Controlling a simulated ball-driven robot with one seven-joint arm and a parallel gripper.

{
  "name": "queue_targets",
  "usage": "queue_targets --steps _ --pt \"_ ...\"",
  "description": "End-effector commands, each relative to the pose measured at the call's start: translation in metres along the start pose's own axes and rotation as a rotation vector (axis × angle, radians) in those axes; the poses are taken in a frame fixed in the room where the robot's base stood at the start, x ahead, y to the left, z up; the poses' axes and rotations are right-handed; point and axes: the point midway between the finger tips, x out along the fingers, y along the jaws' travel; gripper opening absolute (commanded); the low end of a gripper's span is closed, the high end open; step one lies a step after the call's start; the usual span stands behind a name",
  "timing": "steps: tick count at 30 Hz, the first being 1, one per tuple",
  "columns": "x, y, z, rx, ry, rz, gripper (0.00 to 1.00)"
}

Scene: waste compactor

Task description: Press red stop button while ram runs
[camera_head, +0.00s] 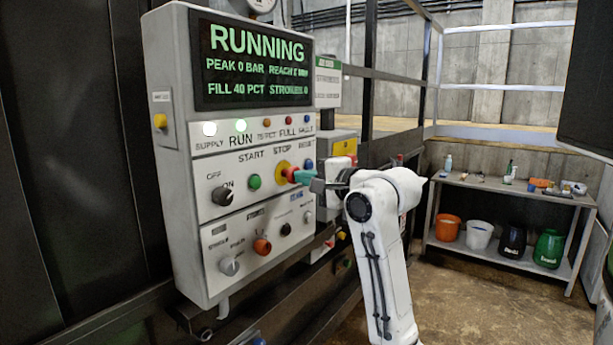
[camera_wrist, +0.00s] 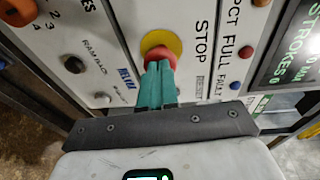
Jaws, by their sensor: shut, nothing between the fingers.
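The red stop button (camera_head: 289,174) sits on a yellow collar under the label STOP on the grey control panel (camera_head: 205,180). It also shows in the wrist view (camera_wrist: 159,52), partly covered by my fingertips. My gripper (camera_head: 298,176) is shut and empty, its teal fingers pointing at the red button. In the wrist view the fingertips (camera_wrist: 158,68) overlap the button's lower part; they are at or very near its face, and I cannot tell whether they touch. The screen (camera_head: 255,62) reads RUNNING, PEAK 0 BAR, FILL 40 PCT, STROKES 0. The ram is not in view.
A green start button (camera_head: 254,182) and a blue reset button (camera_head: 309,163) flank the stop button. A black knob (camera_head: 222,195) is at left, more knobs below. The SUPPLY and RUN lamps are lit. A bench (camera_head: 500,190) with buckets stands at right; the floor before it is clear.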

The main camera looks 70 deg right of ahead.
Motion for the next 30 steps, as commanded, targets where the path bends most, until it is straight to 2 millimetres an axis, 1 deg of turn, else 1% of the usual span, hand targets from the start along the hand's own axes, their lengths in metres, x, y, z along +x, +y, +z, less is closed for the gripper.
queue_targets --steps 9,14,18,30 --pt "0.001 -0.001 0.001 0.0 -0.001 0.0 0.0" --pt "0.011 -0.005 0.003 0.002 -0.004 -0.001 0.0" --pt "0.019 -0.003 0.004 0.001 -0.002 0.001 0.0" --pt "0.021 -0.003 0.004 -0.001 -0.002 -0.001 0.0"
